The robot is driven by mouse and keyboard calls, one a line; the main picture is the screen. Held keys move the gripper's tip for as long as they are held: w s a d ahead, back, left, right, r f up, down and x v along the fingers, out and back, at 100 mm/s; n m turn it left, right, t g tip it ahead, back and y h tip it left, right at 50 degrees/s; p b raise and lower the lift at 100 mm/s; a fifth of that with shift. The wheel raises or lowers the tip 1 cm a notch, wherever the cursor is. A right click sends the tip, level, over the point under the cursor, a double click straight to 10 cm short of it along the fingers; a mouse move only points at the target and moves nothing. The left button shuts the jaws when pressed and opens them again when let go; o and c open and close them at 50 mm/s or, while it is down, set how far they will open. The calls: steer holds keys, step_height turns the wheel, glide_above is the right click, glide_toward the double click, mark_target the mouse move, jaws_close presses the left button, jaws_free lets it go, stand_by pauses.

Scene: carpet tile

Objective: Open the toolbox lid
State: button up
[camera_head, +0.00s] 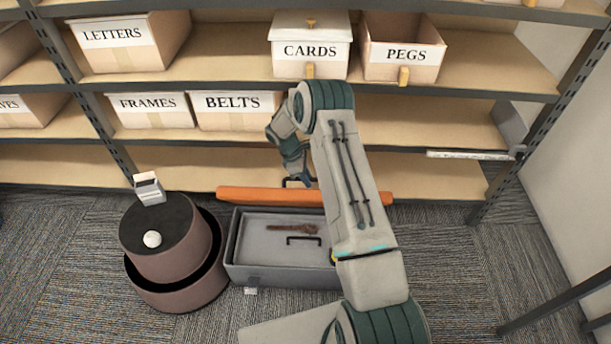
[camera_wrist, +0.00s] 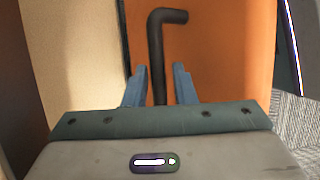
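The toolbox (camera_head: 236,262) sits on the carpet, a grey box with its inside showing from above. Its orange lid (camera_head: 258,196) stands up along the back edge, near the shelf, seen almost edge-on. The lid also fills much of the wrist view (camera_wrist: 225,60). A dark bent handle (camera_wrist: 157,48) stands out in front of the orange lid there. My gripper (camera_wrist: 159,72) has its two blue fingers on either side of this handle, with gaps showing, so it looks open around it. In the head view my gripper is at the lid's far side, partly hidden by my arm.
Inside the toolbox lie a brown wrench-like tool (camera_head: 292,228) and a black handle (camera_head: 303,240). A round brown stool (camera_head: 165,260) stands close left, with a white ball (camera_head: 152,239) and a small box (camera_head: 149,188). Shelves (camera_head: 220,160) with labelled bins stand close behind the lid.

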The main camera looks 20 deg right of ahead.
steer(key=shift+o, duration=0.6)
steer(key=shift+d+f, duration=0.1)
steer(key=p+v, duration=0.3)
steer(key=v, duration=1.1)
